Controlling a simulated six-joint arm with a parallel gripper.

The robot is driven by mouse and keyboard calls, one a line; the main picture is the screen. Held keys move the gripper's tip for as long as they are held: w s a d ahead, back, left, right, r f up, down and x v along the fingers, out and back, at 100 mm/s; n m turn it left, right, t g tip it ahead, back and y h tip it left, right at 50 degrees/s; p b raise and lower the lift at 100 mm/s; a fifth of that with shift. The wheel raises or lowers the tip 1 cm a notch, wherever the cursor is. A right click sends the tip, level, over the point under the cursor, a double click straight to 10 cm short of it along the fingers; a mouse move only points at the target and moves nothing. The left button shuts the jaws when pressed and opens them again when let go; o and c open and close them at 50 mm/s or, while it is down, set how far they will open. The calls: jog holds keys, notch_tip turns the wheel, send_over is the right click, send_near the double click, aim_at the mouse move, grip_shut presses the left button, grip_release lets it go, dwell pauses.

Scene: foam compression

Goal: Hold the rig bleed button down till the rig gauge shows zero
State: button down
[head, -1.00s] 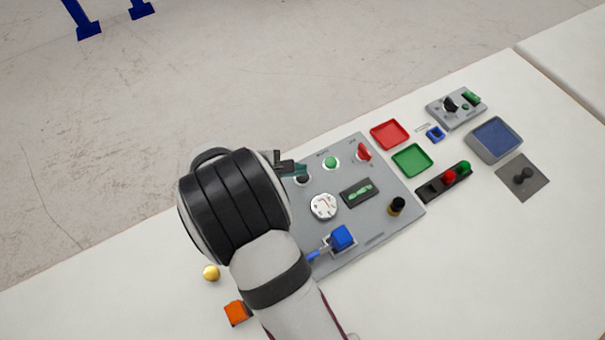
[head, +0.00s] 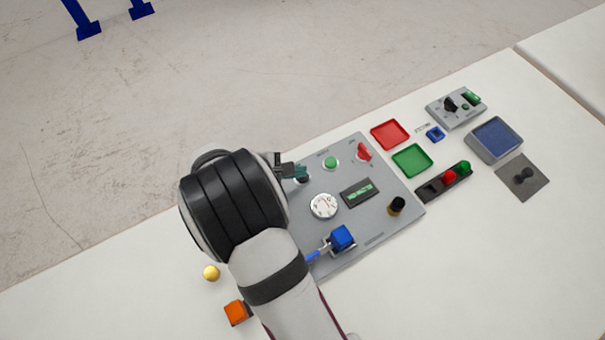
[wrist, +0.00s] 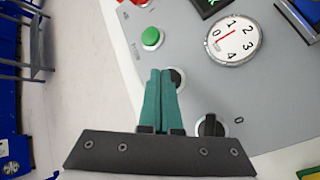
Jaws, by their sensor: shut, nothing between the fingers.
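The grey rig panel (head: 385,232) lies on the white table. My gripper (head: 297,171) is over its upper left part. In the wrist view, my gripper's teal fingers (wrist: 165,73) are shut and empty, their tips at a black round button (wrist: 178,78). The fingers partly cover this button, so I cannot tell how far it is pressed. The button also shows just below the fingertips in the head view (head: 303,179). The white round gauge (wrist: 232,42) has numbers 0 to 4 and a red needle on its 0 side; the exact reading is unclear. It also shows in the head view (head: 324,206).
A black knob (wrist: 211,126) stands right of the fingers in the wrist view.

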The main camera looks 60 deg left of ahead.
jog(key=shift+f, duration=0.45)
dwell(1.6)
jog(key=shift+r, duration=0.85)
jog(key=shift+r, duration=0.1)
jog(key=shift+r, duration=2.45)
